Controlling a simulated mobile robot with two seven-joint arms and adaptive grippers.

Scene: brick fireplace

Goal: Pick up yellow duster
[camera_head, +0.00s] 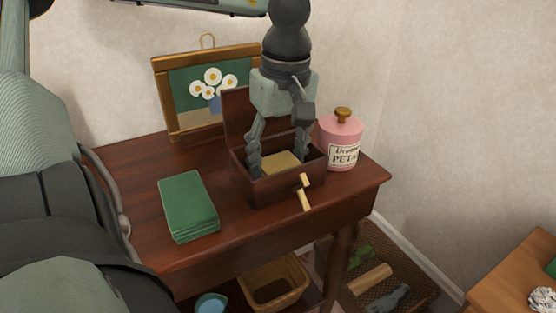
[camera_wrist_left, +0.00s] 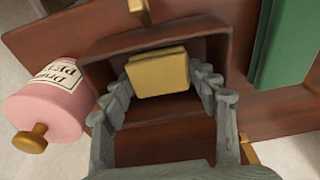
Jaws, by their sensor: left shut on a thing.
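The yellow duster (camera_head: 281,164) is a soft yellow block in the open dark wooden box (camera_head: 284,188) on the table; it also shows in the left wrist view (camera_wrist_left: 158,76). My left gripper (camera_head: 279,156) points down into the box from above. Its two fingers (camera_wrist_left: 163,82) stand at either side of the duster and are shut on it. The duster is still within the box walls. The gripper hides part of the box lid. My right gripper is not in view.
A pink jar (camera_head: 341,143) stands close right of the box. A green stack (camera_head: 188,206) lies to its left. A framed flower picture (camera_head: 165,98) leans behind. A small yellow T-shaped piece (camera_head: 304,192) is at the box front. A basket (camera_head: 272,285) sits below.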

